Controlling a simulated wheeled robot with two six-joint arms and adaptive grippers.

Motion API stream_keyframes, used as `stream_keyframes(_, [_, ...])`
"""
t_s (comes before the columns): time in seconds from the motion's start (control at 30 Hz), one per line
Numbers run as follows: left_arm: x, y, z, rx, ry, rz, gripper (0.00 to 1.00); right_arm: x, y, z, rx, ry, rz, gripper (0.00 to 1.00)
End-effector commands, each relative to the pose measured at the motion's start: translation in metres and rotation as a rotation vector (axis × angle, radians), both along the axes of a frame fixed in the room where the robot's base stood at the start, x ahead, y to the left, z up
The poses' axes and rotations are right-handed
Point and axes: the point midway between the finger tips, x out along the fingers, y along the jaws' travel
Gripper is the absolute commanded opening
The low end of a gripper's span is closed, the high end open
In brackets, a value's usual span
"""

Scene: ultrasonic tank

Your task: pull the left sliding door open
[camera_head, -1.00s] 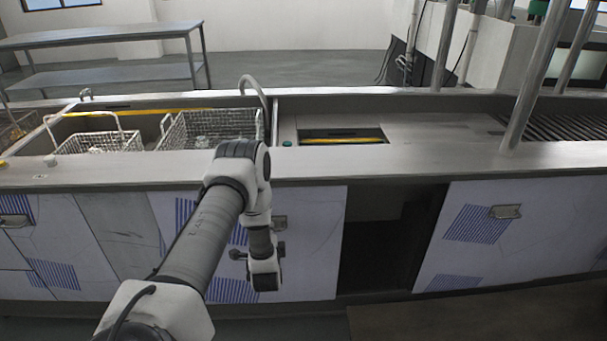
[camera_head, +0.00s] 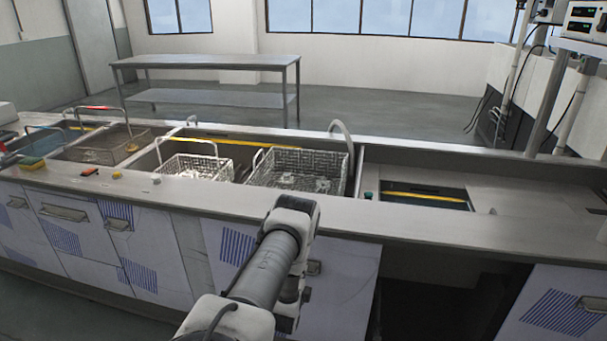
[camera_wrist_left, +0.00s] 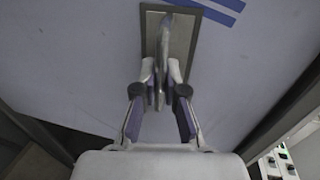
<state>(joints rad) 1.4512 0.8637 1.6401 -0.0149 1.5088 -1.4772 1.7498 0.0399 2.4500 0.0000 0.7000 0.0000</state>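The left sliding door (camera_head: 340,300) is a white panel with blue striped patches under the counter. In the head view the arm hides most of the left gripper and part of the door. A dark opening (camera_head: 440,305) lies right of the door. My right gripper is not in view.
The right door (camera_head: 560,315) stands beyond the opening. The steel counter (camera_head: 340,222) runs above the doors, with wire baskets (camera_head: 300,170) in the sinks. A grey panel (camera_head: 190,250) shows just left of the left door. A steel table (camera_head: 210,65) stands behind.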

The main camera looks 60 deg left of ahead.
Motion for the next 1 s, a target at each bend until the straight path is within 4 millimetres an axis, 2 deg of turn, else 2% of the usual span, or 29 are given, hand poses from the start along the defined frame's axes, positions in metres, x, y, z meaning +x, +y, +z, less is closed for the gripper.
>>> stream_keyframes(0.03, [0.0, 0.0, 0.0, 0.0, 0.0, 0.001, 0.27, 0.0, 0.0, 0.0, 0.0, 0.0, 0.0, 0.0])
stream_keyframes(0.07, [0.0, 0.0, 0.0, 0.0, 0.0, 0.001, 0.36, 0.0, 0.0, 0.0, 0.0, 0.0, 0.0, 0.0])
stream_keyframes(0.47, [-0.005, -0.006, 0.001, -0.002, 0.001, 0.0, 0.36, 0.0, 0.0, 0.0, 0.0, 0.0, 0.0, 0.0])
stream_keyframes(0.57, [-0.016, -0.019, 0.004, -0.004, 0.002, 0.001, 0.36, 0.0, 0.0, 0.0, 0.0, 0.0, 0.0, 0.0])
stream_keyframes(0.8, [-0.055, -0.065, 0.017, -0.004, 0.003, 0.0, 0.36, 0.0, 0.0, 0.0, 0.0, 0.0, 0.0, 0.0])
stream_keyframes(1.0, [-0.074, -0.087, 0.023, -0.002, 0.002, 0.001, 0.36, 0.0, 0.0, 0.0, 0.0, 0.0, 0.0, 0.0])
